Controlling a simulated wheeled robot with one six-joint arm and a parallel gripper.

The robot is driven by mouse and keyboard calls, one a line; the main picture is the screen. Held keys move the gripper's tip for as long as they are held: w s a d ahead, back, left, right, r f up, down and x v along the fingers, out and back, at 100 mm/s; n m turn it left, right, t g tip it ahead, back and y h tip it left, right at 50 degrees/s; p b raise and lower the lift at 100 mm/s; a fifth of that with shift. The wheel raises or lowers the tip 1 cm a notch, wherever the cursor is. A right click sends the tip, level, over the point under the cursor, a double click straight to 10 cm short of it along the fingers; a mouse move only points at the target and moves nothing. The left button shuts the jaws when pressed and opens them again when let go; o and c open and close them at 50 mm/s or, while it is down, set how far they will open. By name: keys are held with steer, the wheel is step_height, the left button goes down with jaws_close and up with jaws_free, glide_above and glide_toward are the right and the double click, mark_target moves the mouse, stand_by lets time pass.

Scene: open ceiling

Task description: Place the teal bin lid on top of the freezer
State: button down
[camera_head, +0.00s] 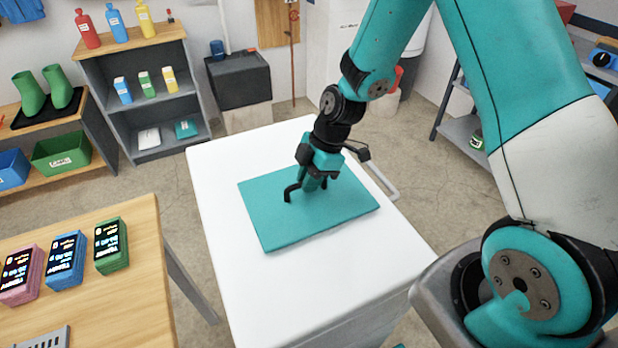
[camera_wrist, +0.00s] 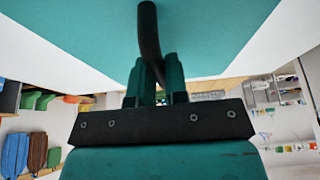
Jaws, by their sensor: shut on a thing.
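The teal bin lid (camera_head: 345,208) is a flat rectangular panel with a black handle (camera_head: 291,190) on its upper side. It lies over the white top of the freezer (camera_head: 240,290); I cannot tell whether it touches the surface or sits slightly above it. My gripper (camera_head: 312,186) is above the lid's middle and shut on its handle. In the wrist view the gripper fingers (camera_wrist: 158,80) close around the black handle (camera_wrist: 149,35), with the teal lid (camera_wrist: 70,28) filling the top. Part of the handle is hidden by my gripper.
A wooden table (camera_head: 125,285) with pink, blue and green stacks stands at the left. A grey shelf (camera_head: 95,70) with bottles is behind it, beside a dark box (camera_head: 240,85). Another shelf (camera_head: 465,125) is at the right. White freezer top is bare around the lid.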

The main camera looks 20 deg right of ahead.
steer(key=shift+f, duration=0.2)
steer(key=c, duration=1.1)
jaws_free()
steer(key=shift+r, duration=0.1)
steer(key=v, duration=1.2)
steer(key=s+a+r+m, duration=0.3)
steer(key=s, duration=0.4)
steer(key=s+a+r+m, duration=0.4)
steer(key=s, duration=0.3)
steer(key=s+a+r+m+b, duration=0.1)
steer(key=s+a+r+m, duration=0.3)
steer(key=s, duration=0.3)
steer(key=shift+a, duration=0.1)
